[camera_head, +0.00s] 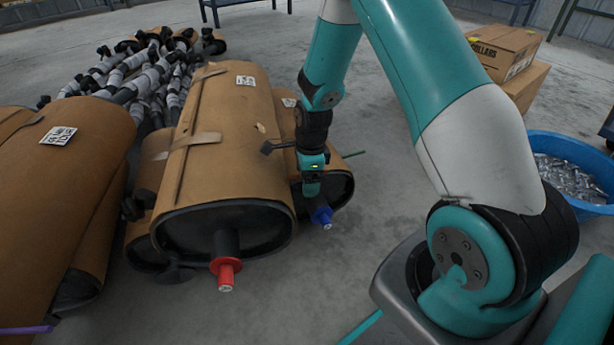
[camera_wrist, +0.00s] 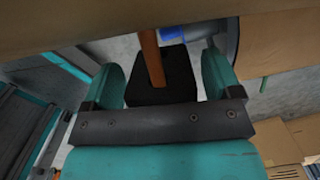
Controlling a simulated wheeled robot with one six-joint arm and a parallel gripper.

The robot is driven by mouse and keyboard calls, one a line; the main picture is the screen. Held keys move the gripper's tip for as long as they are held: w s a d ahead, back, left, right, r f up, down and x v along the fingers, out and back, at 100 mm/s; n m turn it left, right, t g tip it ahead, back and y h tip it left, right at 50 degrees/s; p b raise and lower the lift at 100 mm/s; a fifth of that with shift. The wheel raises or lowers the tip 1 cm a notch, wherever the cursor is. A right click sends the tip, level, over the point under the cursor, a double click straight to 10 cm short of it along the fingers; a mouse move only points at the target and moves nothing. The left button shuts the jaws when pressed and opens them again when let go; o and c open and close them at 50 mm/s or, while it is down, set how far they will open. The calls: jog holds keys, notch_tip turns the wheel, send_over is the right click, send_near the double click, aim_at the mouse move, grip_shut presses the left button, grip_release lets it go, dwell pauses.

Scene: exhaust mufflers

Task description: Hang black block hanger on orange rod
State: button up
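In the wrist view the black block hanger (camera_wrist: 172,88) sits between the two teal fingers of my gripper (camera_wrist: 161,75). The orange rod (camera_wrist: 150,55) comes down from the brown surface at the top and overlaps the block's near face. I cannot tell whether the rod passes into the block or only lies in front of it. In the head view my gripper (camera_head: 312,186) points down beside the right-hand muffler; the block and orange rod are not clear there.
A large brown-wrapped muffler (camera_head: 230,130) with a red-collared pipe (camera_head: 226,268) stands left of my gripper. A blue collar (camera_head: 322,215) is just below it. A green rod (camera_head: 355,154) sticks out at right. Open floor lies ahead; a blue tub (camera_head: 570,150) stands right.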

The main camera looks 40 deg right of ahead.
jog(key=shift+o, duration=0.3)
jog(key=shift+r, duration=0.1)
notch_tip(320, 180, up, 17)
jog(key=d+p, duration=0.1)
jog(key=p, duration=0.7)
jog(key=shift+s+p, duration=0.3)
jog(key=shift+p, duration=0.05)
jog(key=shift+r, duration=0.1)
